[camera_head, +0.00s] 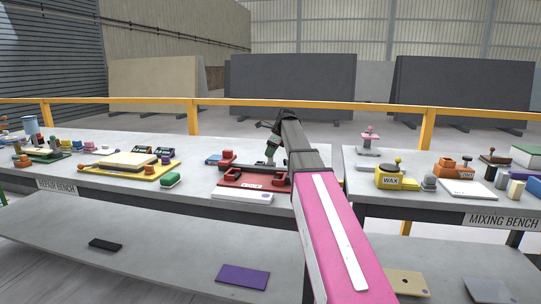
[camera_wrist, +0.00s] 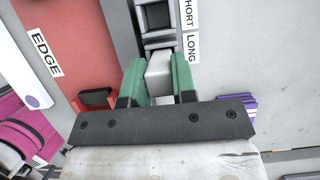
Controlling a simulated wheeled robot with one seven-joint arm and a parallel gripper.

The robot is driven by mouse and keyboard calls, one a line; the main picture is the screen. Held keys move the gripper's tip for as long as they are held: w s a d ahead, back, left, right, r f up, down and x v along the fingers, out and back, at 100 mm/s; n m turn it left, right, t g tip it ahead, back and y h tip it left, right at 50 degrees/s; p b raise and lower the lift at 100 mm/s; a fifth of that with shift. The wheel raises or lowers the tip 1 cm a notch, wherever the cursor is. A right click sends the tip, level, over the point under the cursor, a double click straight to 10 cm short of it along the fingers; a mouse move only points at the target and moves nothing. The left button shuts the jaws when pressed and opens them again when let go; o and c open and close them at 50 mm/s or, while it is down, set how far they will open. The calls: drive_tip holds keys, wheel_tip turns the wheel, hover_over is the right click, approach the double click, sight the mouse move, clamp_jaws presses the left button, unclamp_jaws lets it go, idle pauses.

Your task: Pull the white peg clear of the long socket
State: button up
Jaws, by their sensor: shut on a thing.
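The white peg (camera_wrist: 159,72) is between the green fingers of my gripper (camera_wrist: 158,84) in the wrist view, and the gripper is shut on it. Just beyond the peg is a dark socket strip (camera_wrist: 143,42) with the labels SHORT and LONG on its right side. The peg is beside the LONG label. The fingers hide its lower part, so I cannot tell how deep it sits in the long socket. In the head view my gripper (camera_head: 271,151) is low at the red fixture, and the peg is not distinguishable there.
A red board (camera_wrist: 70,30) labelled EDGE lies left of the strip. A purple ridged block (camera_wrist: 237,105) is at right.

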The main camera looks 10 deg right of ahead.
drive_tip(key=shift+r, duration=1)
drive_tip(key=shift+r, duration=0.1)
drive_tip(key=shift+r, duration=2.95)
